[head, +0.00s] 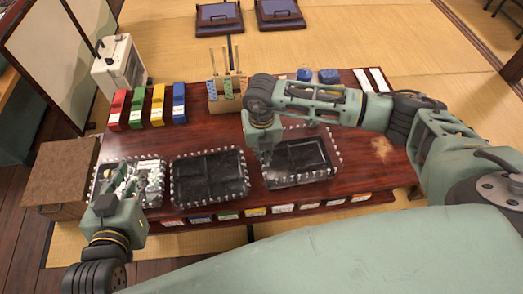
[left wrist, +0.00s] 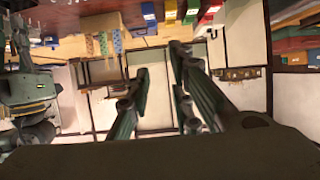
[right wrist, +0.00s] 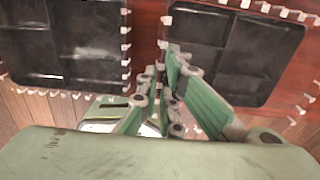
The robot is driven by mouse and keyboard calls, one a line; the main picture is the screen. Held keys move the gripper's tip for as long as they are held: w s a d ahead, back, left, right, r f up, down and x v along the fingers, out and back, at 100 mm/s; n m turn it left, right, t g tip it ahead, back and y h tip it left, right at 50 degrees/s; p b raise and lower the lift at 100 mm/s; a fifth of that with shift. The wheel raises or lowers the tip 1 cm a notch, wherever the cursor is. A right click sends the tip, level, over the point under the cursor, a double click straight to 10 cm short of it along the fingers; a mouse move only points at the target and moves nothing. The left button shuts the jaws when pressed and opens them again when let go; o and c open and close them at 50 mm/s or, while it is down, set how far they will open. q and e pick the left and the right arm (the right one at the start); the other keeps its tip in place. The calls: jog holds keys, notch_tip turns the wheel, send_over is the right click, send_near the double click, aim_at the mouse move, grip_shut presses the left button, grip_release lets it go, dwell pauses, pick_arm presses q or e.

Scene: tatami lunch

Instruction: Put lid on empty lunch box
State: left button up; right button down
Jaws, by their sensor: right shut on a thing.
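A black compartmented lunch box (head: 300,158) stands at the right of the table's row of boxes and looks empty. A clear, white-studded lid (head: 322,131) shows over and around it, its far edge behind the box; I cannot tell if it is seated. My right gripper (head: 266,158) is shut on the lid's left edge, between this box and the middle black box (head: 208,176). The right wrist view shows the shut fingers (right wrist: 160,78) between both boxes. My left gripper (head: 130,178) is over the left box (head: 155,184); its fingers are apart in the left wrist view (left wrist: 160,65).
The dark red table (head: 365,150) is clear at its right. Red, green, yellow and blue cases (head: 158,104) and a wooden holder with sticks (head: 226,101) stand at the back. Labelled blocks (head: 256,212) line the front edge. A brown crate (head: 60,175) stands at left.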

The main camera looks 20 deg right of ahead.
jog(key=shift+f+b, duration=0.4)
jog(key=shift+f, duration=0.15)
jog(key=shift+f+b, duration=0.4)
jog(key=shift+f, duration=0.2)
pick_arm(q)
notch_tip(320, 180, up, 10)
jog(key=w+d+t+h, duration=0.1)
jog(key=w+d+t, duration=0.1)
jog(key=t, duration=0.3)
jog(key=shift+w+t+h, duration=0.3)
jog(key=shift+w+h, duration=0.1)
pick_arm(e)
jog(key=shift+f, duration=0.35)
pick_arm(q)
jog(key=shift+f, duration=0.25)
pick_arm(e)
jog(key=shift+f, duration=0.1)
pick_arm(q)
jog(key=shift+r+b, duration=0.3)
jog(key=shift+r, duration=0.35)
pick_arm(e)
jog(key=shift+f, duration=0.25)
pick_arm(q)
jog(key=shift+d+r+t, duration=0.1)
jog(key=shift+r+t, duration=0.15)
jog(key=shift+t, duration=0.15)
